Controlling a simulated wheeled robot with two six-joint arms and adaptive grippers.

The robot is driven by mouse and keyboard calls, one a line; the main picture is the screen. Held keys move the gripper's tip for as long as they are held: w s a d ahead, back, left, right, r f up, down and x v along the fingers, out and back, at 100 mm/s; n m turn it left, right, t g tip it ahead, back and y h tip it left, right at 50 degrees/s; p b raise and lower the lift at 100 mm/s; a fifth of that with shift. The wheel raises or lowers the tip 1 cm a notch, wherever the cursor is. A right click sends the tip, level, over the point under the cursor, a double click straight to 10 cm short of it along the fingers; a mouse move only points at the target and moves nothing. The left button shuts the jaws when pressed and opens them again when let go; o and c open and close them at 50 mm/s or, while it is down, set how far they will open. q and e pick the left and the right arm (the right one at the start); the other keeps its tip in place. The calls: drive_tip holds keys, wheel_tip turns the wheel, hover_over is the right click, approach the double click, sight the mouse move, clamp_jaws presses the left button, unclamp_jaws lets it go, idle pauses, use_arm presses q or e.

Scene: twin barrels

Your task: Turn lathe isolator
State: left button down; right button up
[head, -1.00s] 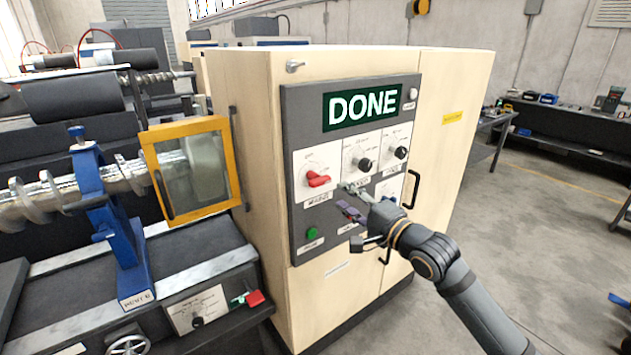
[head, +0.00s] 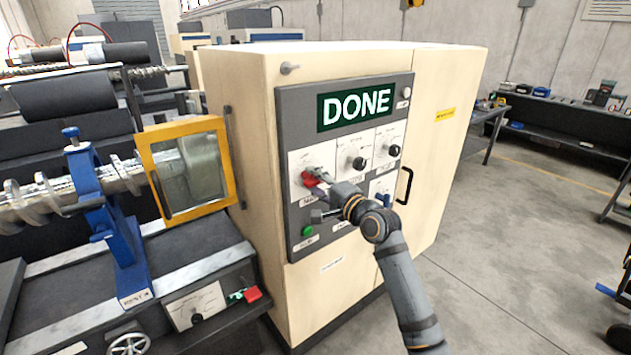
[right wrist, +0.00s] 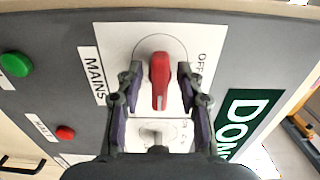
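The red mains isolator knob (head: 311,179) sits on a white plate at the left of the grey control panel (head: 405,110). In the right wrist view the red knob (right wrist: 159,82) stands across the line between the "MAINS" label (right wrist: 93,75) and the "OFF" mark (right wrist: 200,63). My right gripper (head: 318,187) is at the knob, partly covering it in the head view. In the right wrist view its fingers (right wrist: 158,78) are open, one on each side of the knob, with a gap showing on both sides. My left gripper is not in view.
A screen reading "DONE" (head: 355,106) is above the knobs. Two black knobs (head: 358,163) (head: 393,150) are to the right. A green button (head: 307,231) is below. The lathe with a yellow-framed guard (head: 150,170) stands left. Floor (head: 500,270) at right is open.

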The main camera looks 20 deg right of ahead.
clamp_jaws()
drive_tip(key=shift+f+n, duration=0.1)
drive_tip(key=shift+n, duration=0.3)
drive_tip(key=n+b, duration=0.2)
drive_tip(key=n, duration=0.1)
drive_tip(key=shift+n, duration=0.4)
drive_tip(key=n+b, duration=0.2)
drive_tip(key=n, duration=0.2)
drive_tip(key=shift+f+n, duration=0.1)
drive_tip(key=shift+n, duration=0.2)
drive_tip(key=n+b, duration=0.2)
drive_tip(key=n, duration=0.3)
drive_tip(key=shift+b, duration=0.4)
drive_tip(key=shift+n+b, duration=0.7)
drive_tip(key=shift+n, duration=1.3)
